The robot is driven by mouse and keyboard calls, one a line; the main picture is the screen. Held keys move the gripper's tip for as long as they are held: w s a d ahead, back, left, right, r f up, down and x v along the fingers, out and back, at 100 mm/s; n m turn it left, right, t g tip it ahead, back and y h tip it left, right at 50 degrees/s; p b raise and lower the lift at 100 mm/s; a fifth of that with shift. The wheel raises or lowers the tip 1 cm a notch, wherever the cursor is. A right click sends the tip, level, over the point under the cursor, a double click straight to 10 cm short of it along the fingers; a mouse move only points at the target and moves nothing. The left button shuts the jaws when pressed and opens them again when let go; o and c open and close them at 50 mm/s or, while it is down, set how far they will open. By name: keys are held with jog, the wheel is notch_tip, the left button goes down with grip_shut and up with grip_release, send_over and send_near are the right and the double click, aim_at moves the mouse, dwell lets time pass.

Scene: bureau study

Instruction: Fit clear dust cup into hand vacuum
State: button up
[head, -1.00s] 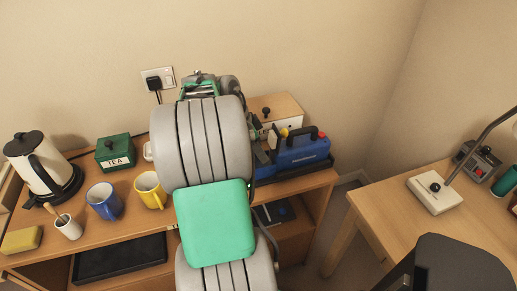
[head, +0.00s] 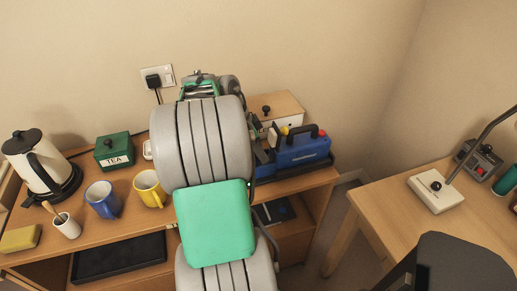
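The hand vacuum (head: 303,153) is blue with a black handle and a small red part on top. It sits in a low black tray or base at the right end of the wooden bureau. A blue piece (head: 263,161) shows to its left, beside my arm; I cannot tell what it belongs to. I cannot make out the clear dust cup. My gripper (head: 258,130) is almost wholly hidden behind my own grey and green arm, with only small dark parts showing left of the vacuum. Its fingers and anything in them cannot be seen.
A cream box with a black knob (head: 281,107) stands behind the vacuum. To the left are a yellow mug (head: 149,190), a blue mug (head: 103,200), a green tea box (head: 114,150) and a kettle (head: 41,166). A desk (head: 405,213) with a lamp stands right, with a dark chair before it.

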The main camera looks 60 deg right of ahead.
jog(key=o, duration=1.8)
jog(key=shift+r, duration=0.1)
jog(key=shift+r+p, duration=2.85)
jog(key=shift+r, duration=0.85)
